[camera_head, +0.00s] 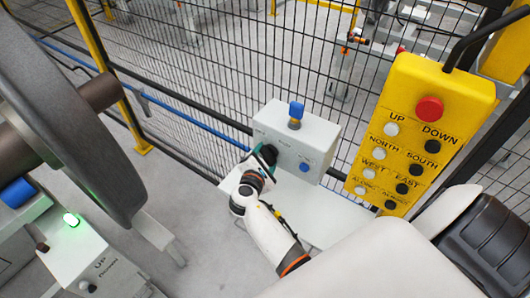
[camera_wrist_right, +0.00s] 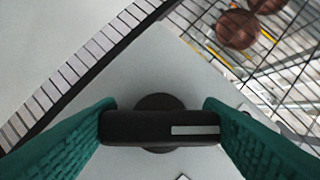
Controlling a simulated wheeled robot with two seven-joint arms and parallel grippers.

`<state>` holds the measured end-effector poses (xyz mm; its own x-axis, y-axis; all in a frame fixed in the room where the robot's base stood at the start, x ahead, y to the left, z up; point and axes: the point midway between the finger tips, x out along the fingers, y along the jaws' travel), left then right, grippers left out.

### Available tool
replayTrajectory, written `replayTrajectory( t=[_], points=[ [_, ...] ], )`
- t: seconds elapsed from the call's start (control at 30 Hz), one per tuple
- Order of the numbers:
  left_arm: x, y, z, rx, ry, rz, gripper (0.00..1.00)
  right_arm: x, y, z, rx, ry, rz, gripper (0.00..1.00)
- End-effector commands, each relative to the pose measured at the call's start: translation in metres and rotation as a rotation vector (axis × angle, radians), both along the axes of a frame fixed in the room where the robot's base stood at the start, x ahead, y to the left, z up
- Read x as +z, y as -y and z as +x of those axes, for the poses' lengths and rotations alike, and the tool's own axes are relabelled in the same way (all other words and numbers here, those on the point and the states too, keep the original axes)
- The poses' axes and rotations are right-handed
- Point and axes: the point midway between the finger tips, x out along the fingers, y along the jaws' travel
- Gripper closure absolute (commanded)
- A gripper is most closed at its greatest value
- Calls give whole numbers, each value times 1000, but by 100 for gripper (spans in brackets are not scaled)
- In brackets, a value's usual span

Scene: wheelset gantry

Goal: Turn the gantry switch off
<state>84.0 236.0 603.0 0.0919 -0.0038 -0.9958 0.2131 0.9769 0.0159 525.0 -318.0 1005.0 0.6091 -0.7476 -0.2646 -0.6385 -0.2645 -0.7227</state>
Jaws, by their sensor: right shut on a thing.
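The gantry switch is a black rotary knob with a pale bar mark (camera_wrist_right: 160,127) on a light grey face. In the right wrist view the teal fingers of my right gripper (camera_wrist_right: 158,122) stand on both sides of the knob, touching its ends. The pale mark lies roughly level, toward the right finger. My left gripper is in neither view.
The box carries a blue knob (camera_head: 296,111) on top and a blue button (camera_head: 305,167) in front. A yellow pendant (camera_head: 437,90) with a red button hangs at right. Mesh fence (camera_head: 250,60) stands behind. A large grey wheel (camera_head: 60,110) and another control box (camera_head: 85,260) are at left.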

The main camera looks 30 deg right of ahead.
Motion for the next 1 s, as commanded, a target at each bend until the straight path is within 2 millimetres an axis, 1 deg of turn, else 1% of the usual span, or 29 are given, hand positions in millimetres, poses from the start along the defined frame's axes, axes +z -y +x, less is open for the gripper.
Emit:
replayTrajectory(
  t=[0.03,0.13,0.6,0.63,0.73,1.0],
  points=[
    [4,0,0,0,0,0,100,3,1,1,0,-10,-7,61],
    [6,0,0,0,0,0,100,2,1,1,-1,-25,-12,61],
    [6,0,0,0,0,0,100,0,1,0,-1,-35,-18,61],
    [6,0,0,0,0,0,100,0,1,0,-1,-35,-18,33],
    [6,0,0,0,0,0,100,0,1,0,-2,-35,-17,17],
    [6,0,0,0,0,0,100,0,0,0,0,-34,-15,16]
  ],
)
